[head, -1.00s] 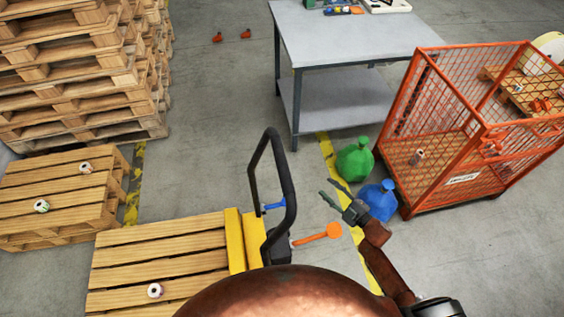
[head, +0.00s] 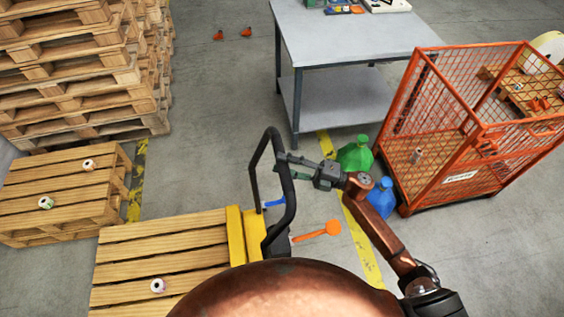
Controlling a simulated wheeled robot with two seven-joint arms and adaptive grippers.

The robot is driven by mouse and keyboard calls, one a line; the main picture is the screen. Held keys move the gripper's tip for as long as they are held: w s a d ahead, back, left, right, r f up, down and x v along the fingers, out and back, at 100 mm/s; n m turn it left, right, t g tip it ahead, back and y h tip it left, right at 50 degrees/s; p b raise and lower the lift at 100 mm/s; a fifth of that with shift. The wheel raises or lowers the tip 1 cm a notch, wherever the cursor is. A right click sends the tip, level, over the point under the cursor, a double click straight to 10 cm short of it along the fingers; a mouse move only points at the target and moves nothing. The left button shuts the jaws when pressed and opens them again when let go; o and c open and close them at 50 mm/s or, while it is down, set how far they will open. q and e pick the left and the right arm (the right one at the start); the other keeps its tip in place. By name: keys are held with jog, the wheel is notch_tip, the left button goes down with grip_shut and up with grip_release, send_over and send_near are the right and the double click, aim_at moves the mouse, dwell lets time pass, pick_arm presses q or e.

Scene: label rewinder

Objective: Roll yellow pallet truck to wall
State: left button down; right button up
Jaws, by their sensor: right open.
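The yellow pallet truck (head: 237,237) stands at the lower middle with its forks under a wooden pallet (head: 160,248). Its black loop handle (head: 288,188) rises upright at the truck's right end. My right gripper (head: 284,164) is open and points left at the upper right part of the handle loop. Its fingertips overlap the handle bar in the picture; I cannot tell whether they touch it. My left gripper is not in view. The wall is barely visible, perhaps the pale strip at the far left edge.
A grey table (head: 355,40) stands behind. An orange mesh cage (head: 470,125) is at the right, with a green jug (head: 355,153) and a blue jug (head: 381,198) beside it. Stacked pallets (head: 80,75) and a low pallet stack (head: 60,190) fill the left. An orange scoop (head: 318,232) lies near the handle.

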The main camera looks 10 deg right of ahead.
jog(key=shift+w+a, duration=0.15)
jog(key=shift+a, duration=0.2)
jog(key=shift+c, duration=0.4)
grip_shut()
